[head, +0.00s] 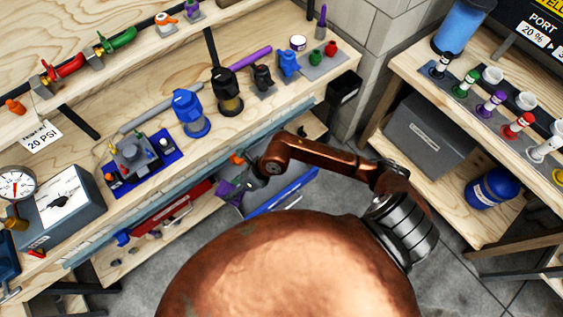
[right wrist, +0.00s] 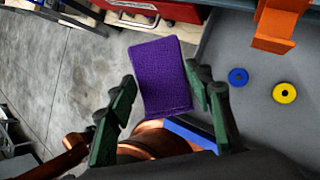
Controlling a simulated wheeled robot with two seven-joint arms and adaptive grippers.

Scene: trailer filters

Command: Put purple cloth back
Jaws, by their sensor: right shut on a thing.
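The purple cloth (right wrist: 162,78) is a folded rectangular piece between the dark green fingers of my right gripper (right wrist: 165,107) in the right wrist view. The gripper is shut on it. In the head view my right gripper (head: 240,186) is over the open grey drawer with a blue edge (head: 282,191), below the workbench top. A small purple part of the cloth (head: 231,191) shows there; the arm hides some of the drawer. In the right wrist view the cloth is at the side of the grey drawer floor (right wrist: 248,112). My left gripper is not in view.
A blue ring (right wrist: 238,77), a yellow ring (right wrist: 284,93) and an orange part (right wrist: 275,28) are in the drawer. A red drawer (head: 172,215) is beside it. Filters, including a blue one (head: 190,112), stand on the bench above. A grey box (head: 428,138) sits on the right shelf.

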